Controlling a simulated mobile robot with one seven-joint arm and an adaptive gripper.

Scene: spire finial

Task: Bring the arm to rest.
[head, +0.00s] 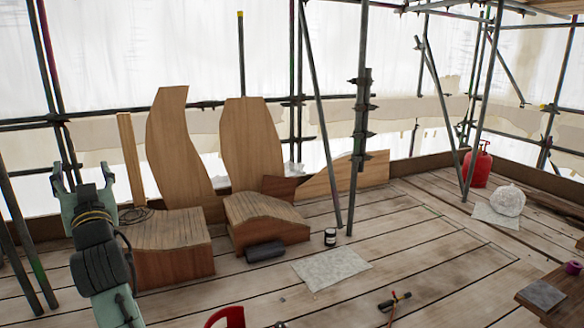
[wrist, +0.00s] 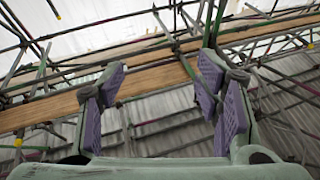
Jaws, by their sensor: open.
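My gripper (head: 68,178) is raised at the left of the head view, pointing up, with its two fingers spread apart and nothing between them. In the wrist view my gripper (wrist: 160,95) shows its purple finger pads wide apart, with only scaffold tubes and a wooden plank in the background between them. My arm comes up from the lower left edge of the head view. The gripper appears apart from the things around it.
Curved wooden panels (head: 252,150) lean behind wooden blocks (head: 268,218). A dark roll (head: 265,251), a small jar (head: 330,237) and a pale sheet (head: 332,267) are on the plank floor. Scaffold poles (head: 359,150) stand nearby.

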